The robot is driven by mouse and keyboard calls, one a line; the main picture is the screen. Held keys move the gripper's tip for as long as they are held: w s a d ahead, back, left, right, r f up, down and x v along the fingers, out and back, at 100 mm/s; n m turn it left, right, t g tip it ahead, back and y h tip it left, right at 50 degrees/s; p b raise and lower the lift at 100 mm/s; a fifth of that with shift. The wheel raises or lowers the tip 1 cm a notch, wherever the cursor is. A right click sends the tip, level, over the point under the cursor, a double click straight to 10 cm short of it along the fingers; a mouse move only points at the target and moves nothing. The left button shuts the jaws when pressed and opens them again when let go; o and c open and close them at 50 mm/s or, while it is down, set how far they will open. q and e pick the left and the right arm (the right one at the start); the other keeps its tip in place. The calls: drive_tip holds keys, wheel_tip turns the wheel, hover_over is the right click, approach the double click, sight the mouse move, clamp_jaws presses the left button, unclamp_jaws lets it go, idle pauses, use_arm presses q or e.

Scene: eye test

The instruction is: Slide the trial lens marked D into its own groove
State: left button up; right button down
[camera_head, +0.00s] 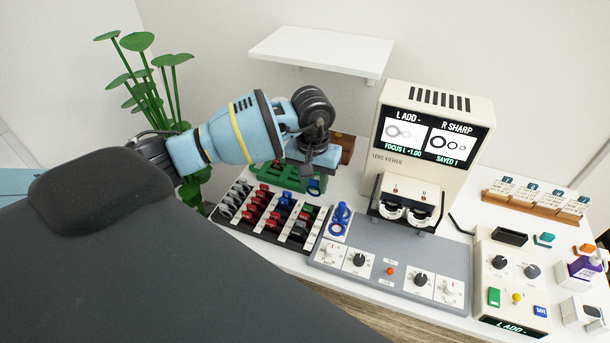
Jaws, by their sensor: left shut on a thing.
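My left gripper (316,172) comes in from the left and points down over the right end of a green rack (268,172). It is shut on what looks like a blue-rimmed trial lens (316,187), mostly hidden by the gripper. I cannot read a letter on it, nor tell whether it touches the rack. A dark lens tray (250,229) with rows of grey, red, blue and green-tabbed lenses lies just in front; its markings are too small to read. My right gripper is not in view.
A lens viewer (433,165) with a lit screen stands right of the gripper. A grey control panel (388,268) with knobs and a blue stand (340,217) lies in front. A wooden card rack (536,200) is at right. A white shelf (320,48) hangs behind; a plant (150,75) is at left.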

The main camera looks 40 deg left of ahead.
sight(311, 194)
use_arm(q)
drive_tip(key=shift+w+a+r, duration=0.2)
drive_tip(key=shift+a, duration=0.1)
drive_tip(key=shift+a+f, duration=0.1)
drive_tip(key=shift+f, duration=0.05)
drive_tip(key=shift+f, duration=0.1)
drive_tip(key=shift+f+b, duration=0.4)
drive_tip(key=shift+f, duration=2)
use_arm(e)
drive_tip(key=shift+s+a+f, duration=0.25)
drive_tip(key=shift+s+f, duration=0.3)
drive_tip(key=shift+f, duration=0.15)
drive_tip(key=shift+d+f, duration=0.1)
use_arm(q)
drive_tip(key=shift+f+b, duration=0.4)
drive_tip(key=shift+b, duration=0.05)
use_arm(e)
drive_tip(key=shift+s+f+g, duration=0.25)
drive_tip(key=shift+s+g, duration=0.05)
